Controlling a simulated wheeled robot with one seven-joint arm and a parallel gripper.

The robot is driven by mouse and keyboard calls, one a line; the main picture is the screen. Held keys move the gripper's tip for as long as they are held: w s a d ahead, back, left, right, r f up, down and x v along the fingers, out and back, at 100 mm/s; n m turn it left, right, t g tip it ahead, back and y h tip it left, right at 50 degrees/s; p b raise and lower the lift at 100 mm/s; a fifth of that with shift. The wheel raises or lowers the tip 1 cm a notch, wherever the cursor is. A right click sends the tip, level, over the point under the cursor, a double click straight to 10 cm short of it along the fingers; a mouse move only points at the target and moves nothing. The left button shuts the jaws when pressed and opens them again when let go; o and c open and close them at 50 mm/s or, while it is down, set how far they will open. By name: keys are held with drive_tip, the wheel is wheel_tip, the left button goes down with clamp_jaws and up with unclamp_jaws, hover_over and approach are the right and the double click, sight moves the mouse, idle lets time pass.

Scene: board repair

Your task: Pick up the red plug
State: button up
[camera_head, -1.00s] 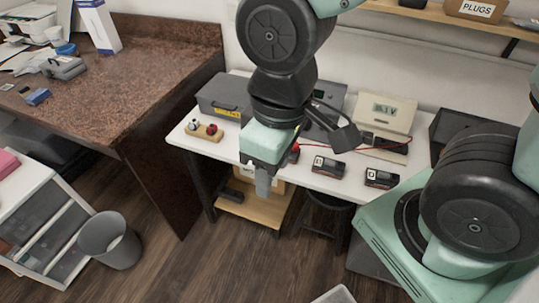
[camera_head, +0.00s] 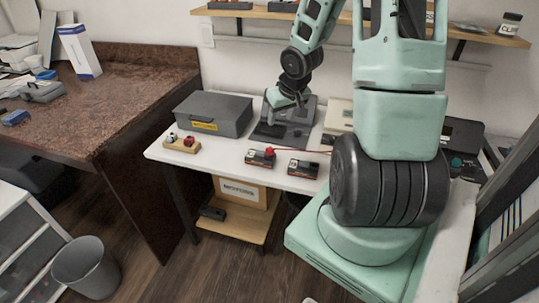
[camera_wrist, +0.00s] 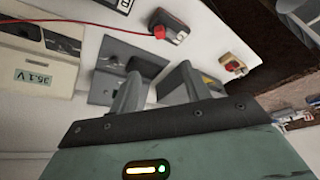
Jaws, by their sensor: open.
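A red plug (camera_head: 269,152) with a red cable sits at a small black-and-orange box (camera_head: 258,161) on the white table in the head view. In the wrist view the plug (camera_wrist: 159,32) shows at the upper middle, at the box's near end. Whether it is seated in the box cannot be told. My gripper (camera_head: 285,98) is over the back of the table, beyond the plug and apart from it. In the wrist view its two grey fingers (camera_wrist: 159,76) are spread with nothing between them.
A second similar box (camera_head: 303,168) stands right of the first. A wooden block (camera_head: 178,147) with red and pale pieces is at the left. A grey toolbox (camera_head: 214,113) and a grey device (camera_head: 283,137) stand behind. A shelf (camera_head: 480,36) hangs above.

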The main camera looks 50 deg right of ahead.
drive_tip(key=b, duration=0.4)
hover_over(270, 149)
drive_tip(key=s, duration=0.2)
wheel_tip(270, 149, down, 11)
drive_tip(key=shift+a+x, duration=0.2)
drive_tip(key=shift+x, duration=1.2)
drive_tip(key=shift+a+x, duration=0.2)
drive_tip(key=shift+x, duration=1.15)
drive_tip(key=shift+s+f, duration=0.1)
clamp_jaws()
wheel_tip(270, 149, up, 10)
drive_tip(key=p, duration=0.1)
drive_tip(key=shift+p, duration=0.35)
